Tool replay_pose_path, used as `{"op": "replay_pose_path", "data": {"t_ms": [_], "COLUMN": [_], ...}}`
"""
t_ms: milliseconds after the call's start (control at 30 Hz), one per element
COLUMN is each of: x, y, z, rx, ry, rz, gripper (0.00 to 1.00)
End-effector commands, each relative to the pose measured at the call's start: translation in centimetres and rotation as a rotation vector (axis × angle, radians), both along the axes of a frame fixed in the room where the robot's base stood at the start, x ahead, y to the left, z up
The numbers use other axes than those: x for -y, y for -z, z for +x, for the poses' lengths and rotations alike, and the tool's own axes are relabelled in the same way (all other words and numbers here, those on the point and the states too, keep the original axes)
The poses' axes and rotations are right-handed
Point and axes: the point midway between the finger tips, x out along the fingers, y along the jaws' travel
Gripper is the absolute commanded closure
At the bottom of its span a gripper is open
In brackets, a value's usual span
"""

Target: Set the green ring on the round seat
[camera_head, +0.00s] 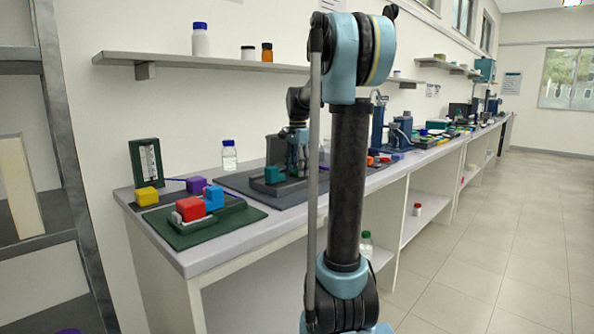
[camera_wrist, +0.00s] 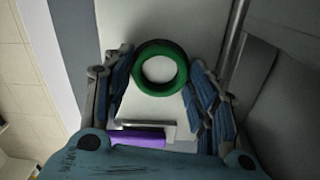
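The green ring (camera_wrist: 160,88) shows in the wrist view between the two fingertips of my gripper (camera_wrist: 161,62). Both blue-padded fingertips meet its outer edge, on the left and on the right, and the gripper looks shut on it. A pale surface shows through the ring's hole. I cannot tell whether that surface is the round seat or whether the ring touches it. In the head view my gripper (camera_head: 298,150) is over the dark mat on the bench. The ring cannot be made out there, and I cannot identify the round seat.
A teal block (camera_head: 273,175) is on the dark mat close to my gripper. Red (camera_head: 190,208), blue (camera_head: 214,198) and yellow (camera_head: 146,196) blocks stand at the bench's near end. A purple piece (camera_wrist: 138,138) lies below the ring in the wrist view.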

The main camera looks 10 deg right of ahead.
Motion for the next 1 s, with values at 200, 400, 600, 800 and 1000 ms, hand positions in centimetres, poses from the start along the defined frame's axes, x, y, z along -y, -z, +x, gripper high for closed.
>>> {"op": "replay_pose_path", "data": {"t_ms": [200, 400, 600, 800, 1000], "x": [0.0, 0.0, -0.1, -0.1, -0.1], "y": [0.0, -0.1, -1.5, -4.2, -6.7], "z": [0.0, 0.0, 0.0, 0.1, 0.2], "rx": [0.000, 0.000, 0.000, 0.000, 0.000], "ry": [-0.001, -0.001, -0.001, -0.001, -0.001], "rz": [0.000, 0.000, 0.000, 0.000, 0.001], "gripper": [0.28, 0.28, 0.28, 0.28, 0.28]}}
